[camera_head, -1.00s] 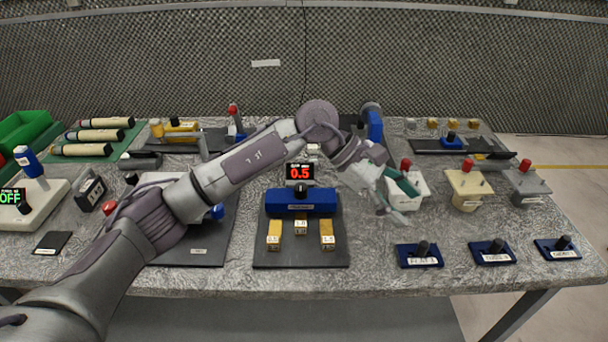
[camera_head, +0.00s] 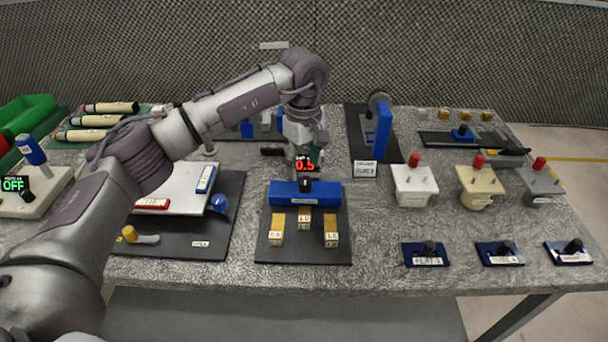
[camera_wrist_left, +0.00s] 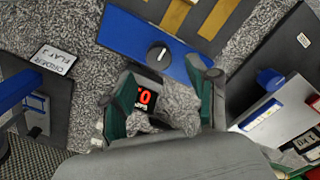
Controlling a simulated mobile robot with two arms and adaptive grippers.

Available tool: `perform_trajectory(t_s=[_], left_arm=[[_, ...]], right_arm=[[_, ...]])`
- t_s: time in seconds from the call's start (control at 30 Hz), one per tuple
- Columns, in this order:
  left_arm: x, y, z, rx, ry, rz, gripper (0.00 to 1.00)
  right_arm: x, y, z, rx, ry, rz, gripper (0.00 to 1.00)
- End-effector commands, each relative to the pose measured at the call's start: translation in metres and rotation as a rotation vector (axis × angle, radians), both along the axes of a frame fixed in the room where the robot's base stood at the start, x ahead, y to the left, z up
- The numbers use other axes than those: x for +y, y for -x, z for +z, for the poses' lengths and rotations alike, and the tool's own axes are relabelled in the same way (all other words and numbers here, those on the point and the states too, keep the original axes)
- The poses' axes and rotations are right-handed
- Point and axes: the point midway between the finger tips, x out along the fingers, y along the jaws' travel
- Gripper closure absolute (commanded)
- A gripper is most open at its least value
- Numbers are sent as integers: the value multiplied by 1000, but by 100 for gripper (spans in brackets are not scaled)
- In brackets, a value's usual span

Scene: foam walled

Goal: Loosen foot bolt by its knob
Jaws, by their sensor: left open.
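No label I can read names the foot bolt, so I cannot tell which knob is its own. A blue block (camera_head: 290,192) with a black knob (camera_head: 306,186) stands on a dark plate in the head view; the knob also shows in the left wrist view (camera_wrist_left: 158,55). Small dark blue plates with black knobs (camera_head: 429,248) line the front right.
White, cream and grey boxes with red knobs (camera_head: 412,180) stand at right. A blue stand (camera_head: 377,135) is at the back. Bare table (camera_head: 375,225) lies right of the dark plate.

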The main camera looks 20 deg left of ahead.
Motion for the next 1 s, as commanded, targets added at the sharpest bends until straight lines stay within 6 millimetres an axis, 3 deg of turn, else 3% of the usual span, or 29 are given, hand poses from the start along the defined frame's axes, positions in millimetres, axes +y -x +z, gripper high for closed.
perform_trajectory(t_s=[0.1, 0.3, 0.67, 1.0], left_arm=[[0, 1, -21, 4, 0, 0, 41], [0, 0, -42, 0, 1, 1, 41], [-1, 0, -47, 0, 1, 0, 41], [-1, 0, -47, 0, 1, 0, 98]], right_arm=[[0, 0, 5, 0, 0, 0, 60], [-2, 0, 8, 0, 3, 2, 60], [-4, -2, 8, -2, 4, 3, 60], [-3, -2, 8, -3, 4, 3, 60]])
